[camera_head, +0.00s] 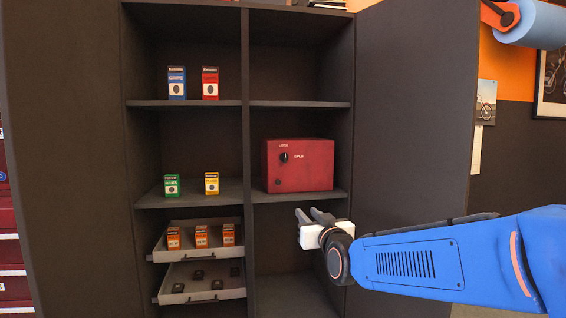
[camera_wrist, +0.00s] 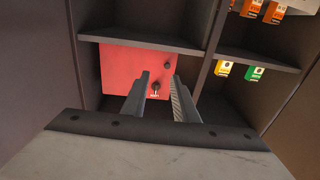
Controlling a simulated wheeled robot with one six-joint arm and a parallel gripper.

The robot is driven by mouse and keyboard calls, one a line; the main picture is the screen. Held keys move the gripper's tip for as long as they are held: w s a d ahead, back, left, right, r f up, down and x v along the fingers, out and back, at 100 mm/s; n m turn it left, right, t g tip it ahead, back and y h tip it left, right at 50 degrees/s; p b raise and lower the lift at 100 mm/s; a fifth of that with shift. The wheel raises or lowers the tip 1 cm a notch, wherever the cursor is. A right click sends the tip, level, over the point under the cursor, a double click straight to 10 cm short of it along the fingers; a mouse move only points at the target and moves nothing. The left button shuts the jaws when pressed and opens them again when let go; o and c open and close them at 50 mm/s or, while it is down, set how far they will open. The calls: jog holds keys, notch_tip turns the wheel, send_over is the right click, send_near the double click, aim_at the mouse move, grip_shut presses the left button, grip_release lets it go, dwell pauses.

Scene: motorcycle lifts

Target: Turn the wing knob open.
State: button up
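The red box (camera_head: 313,172) sits on the middle shelf in the right half of the cabinet. Its dark wing knob (camera_head: 284,156) is on the front, upper left, with one label above it and another to its right. The knob looks upright, towards the upper label. My gripper (camera_head: 310,212) is open and empty, below and in front of the box, apart from the knob. In the wrist view the picture is turned over: the red box (camera_wrist: 117,68) and the knob (camera_wrist: 155,87) show beyond my fingers (camera_wrist: 160,78). A second dark spot is visible on the box front.
Small cartons stand on the left shelves, including a green one (camera_head: 171,185) and a yellow one (camera_head: 212,183). Two pulled-out trays (camera_head: 160,250) hold orange cartons and dark pieces. The open cabinet door (camera_head: 415,110) stands to the right. The central divider (camera_head: 246,120) is left of the box.

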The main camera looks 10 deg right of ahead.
aim_at(285, 158)
jog(key=w+r+t, duration=0.1)
jog(key=w+r, duration=0.3)
jog(key=w, duration=0.3)
jog(key=w+a+r+t, duration=0.1)
jog(key=w+r, duration=0.3)
jog(key=w, duration=0.3)
jog(key=w+r+t+h, duration=0.1)
jog(key=w+r+t, duration=0.1)
jog(key=w+r, duration=0.2)
jog(key=shift+w+a+r+m, duration=0.2)
jog(key=shift+w, duration=0.55)
jog(key=shift+w+a+r+m, duration=0.15)
jog(key=shift+w+a+m, duration=0.05)
jog(key=shift+w, duration=0.55)
grip_shut()
